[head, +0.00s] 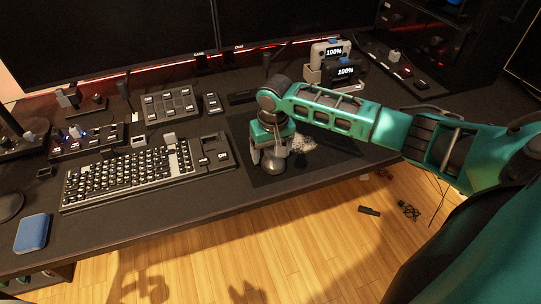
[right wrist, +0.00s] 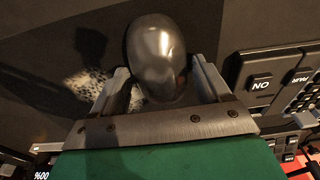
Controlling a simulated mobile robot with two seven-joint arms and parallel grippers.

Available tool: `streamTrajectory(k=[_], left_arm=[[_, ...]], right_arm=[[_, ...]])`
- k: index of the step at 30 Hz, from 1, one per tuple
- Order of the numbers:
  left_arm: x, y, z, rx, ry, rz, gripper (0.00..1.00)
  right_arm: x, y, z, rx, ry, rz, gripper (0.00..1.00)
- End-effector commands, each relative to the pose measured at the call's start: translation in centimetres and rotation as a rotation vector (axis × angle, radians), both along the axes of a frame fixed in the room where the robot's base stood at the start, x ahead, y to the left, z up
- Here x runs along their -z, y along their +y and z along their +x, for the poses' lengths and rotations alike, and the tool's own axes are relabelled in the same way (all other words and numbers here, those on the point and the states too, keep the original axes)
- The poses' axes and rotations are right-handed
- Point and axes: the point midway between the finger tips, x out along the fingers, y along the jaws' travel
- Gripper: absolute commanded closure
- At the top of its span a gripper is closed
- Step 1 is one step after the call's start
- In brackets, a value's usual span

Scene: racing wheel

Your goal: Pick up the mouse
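The mouse (head: 274,165) is a shiny dark grey, rounded oval lying on the dark mat near the table's front edge. It also shows in the right wrist view (right wrist: 158,58), close up. My right gripper (head: 273,153) reaches down over it from above. In the right wrist view its two fingers (right wrist: 160,80) stand on either side of the mouse's near end. They are spread, with narrow gaps seeming to show beside the mouse, so the gripper looks open around it. My left gripper is not in view.
A keyboard (head: 130,172) lies left of the mouse, with button panels (head: 172,104) behind it. A speckled patch (head: 302,145) shows just right of the gripper. Small devices with "100%" screens (head: 345,72) stand behind. A blue box-like item (head: 32,232) lies at far left.

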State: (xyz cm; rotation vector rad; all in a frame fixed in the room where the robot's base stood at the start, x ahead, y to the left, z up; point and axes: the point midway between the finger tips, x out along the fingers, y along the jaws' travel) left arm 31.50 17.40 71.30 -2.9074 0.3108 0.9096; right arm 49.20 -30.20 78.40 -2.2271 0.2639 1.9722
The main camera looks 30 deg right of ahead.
Motion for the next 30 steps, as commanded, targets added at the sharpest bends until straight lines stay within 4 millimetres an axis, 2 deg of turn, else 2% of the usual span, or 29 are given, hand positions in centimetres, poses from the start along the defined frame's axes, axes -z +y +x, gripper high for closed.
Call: streamTrajectory(k=[2,13,20,23,26,30], left_arm=[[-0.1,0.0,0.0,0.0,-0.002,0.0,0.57],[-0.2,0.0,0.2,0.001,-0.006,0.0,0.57],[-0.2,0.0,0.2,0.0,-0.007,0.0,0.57],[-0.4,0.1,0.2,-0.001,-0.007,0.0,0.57],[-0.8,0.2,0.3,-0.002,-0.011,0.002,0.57],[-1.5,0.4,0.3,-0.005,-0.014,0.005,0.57]], right_arm=[[0.0,0.0,0.0,0.0,0.0,0.0,0.32],[0.0,0.0,0.0,0.0,0.0,0.0,0.67],[-0.2,0.0,0.0,0.001,-0.001,0.0,0.67],[-0.9,0.0,0.1,0.001,-0.003,0.0,0.67],[-2.5,0.0,0.1,0.0,-0.003,0.001,0.67],[-6.1,0.0,0.2,0.0,-0.006,0.001,0.67]])
